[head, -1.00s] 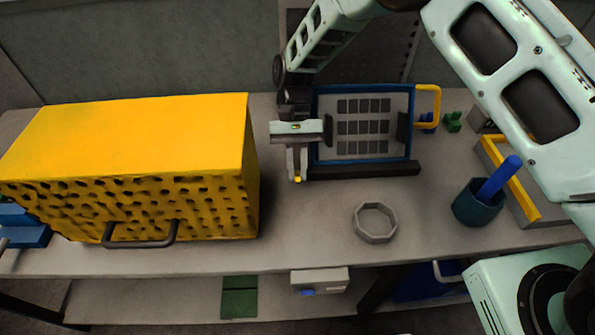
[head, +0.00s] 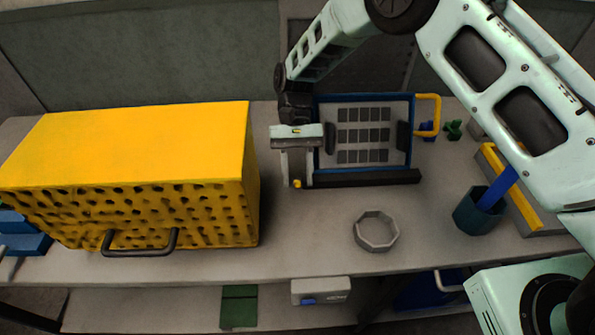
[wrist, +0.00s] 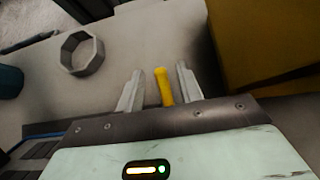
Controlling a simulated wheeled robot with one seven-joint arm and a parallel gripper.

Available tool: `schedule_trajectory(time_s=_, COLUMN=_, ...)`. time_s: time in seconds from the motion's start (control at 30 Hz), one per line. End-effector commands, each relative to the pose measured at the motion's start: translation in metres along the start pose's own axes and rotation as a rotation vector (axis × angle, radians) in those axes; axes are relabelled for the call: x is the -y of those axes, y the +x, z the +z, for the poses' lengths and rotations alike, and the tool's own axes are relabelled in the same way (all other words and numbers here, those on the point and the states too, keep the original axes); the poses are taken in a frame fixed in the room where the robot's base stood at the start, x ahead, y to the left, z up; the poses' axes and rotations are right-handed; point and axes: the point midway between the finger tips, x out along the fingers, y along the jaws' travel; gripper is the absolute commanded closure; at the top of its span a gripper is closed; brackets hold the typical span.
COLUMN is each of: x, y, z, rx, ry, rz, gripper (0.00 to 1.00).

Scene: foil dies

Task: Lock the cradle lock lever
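The cradle (head: 408,125) is a blue-edged frame holding a grey plate with dark squares, at the back centre of the bench. A small yellow-tipped piece (head: 297,184), which looks like the lock lever, stands at the cradle's front left corner. My gripper (head: 296,180) is above it, pointing down. In the wrist view, the yellow lever (wrist: 165,87) stands between the two fingers of my gripper (wrist: 160,70), with gaps visible on both sides. The fingers are open and hold nothing. The lever's base is hidden behind the gripper body.
A large yellow perforated box (head: 150,145) stands close left of my gripper. A grey ring (head: 377,231) lies in front. A dark cup (head: 477,213) with a blue stick and a yellow-edged tray (head: 515,190) are at the right.

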Motion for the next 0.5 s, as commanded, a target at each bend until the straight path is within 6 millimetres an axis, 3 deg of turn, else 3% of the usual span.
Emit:
schedule_trajectory(time_s=0.23, x=0.0, y=-0.007, z=0.007, rx=-0.001, ry=-0.001, rz=-0.001, gripper=0.64)
schedule_trajectory(time_s=0.5, x=0.0, y=-0.04, z=0.042, rx=-0.004, ry=-0.002, rz=-0.001, gripper=0.64)
